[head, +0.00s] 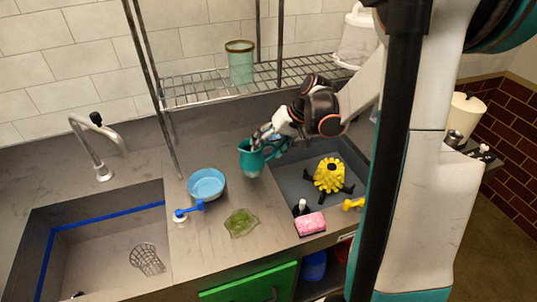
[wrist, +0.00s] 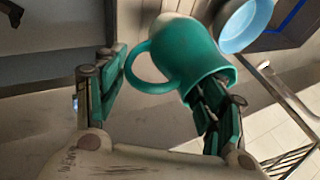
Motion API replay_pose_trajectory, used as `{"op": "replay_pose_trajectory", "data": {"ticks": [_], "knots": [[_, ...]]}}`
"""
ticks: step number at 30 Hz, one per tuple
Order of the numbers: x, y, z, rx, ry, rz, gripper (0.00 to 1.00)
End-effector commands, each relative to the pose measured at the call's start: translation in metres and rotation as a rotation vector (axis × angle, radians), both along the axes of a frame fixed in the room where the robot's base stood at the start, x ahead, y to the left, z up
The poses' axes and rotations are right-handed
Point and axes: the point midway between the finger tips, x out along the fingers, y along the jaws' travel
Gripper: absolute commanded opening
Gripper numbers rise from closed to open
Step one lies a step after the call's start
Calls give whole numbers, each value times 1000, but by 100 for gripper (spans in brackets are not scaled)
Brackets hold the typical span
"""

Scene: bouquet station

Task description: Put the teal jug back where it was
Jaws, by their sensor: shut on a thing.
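The teal jug (head: 251,160) is at my gripper (head: 266,139) in the head view, over the counter between the blue bowl and the grey tray. My gripper is shut on it from the right, on the handle side. In the wrist view, the jug (wrist: 185,50) lies between the fingers of my gripper (wrist: 160,78). One finger is by the handle loop and the other presses against the body near one end. The jug looks roughly upright in the head view. I cannot tell whether its base touches the counter.
A light blue bowl (head: 206,185) stands left of the jug, with a blue-handled brush (head: 187,211) and green dish (head: 241,223) in front. Behind is a wire rack (head: 200,91) with a green canister (head: 240,65).

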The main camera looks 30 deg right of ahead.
Motion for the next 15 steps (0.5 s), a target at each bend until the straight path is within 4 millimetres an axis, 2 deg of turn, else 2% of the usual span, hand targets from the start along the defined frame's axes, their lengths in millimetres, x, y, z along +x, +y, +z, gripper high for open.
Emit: {"op": "replay_pose_trajectory", "data": {"ticks": [1,5,15], "knots": [[0,0,-10,0,0,0,20],[0,0,-27,1,0,0,20],[0,0,-30,1,0,0,20]]}}
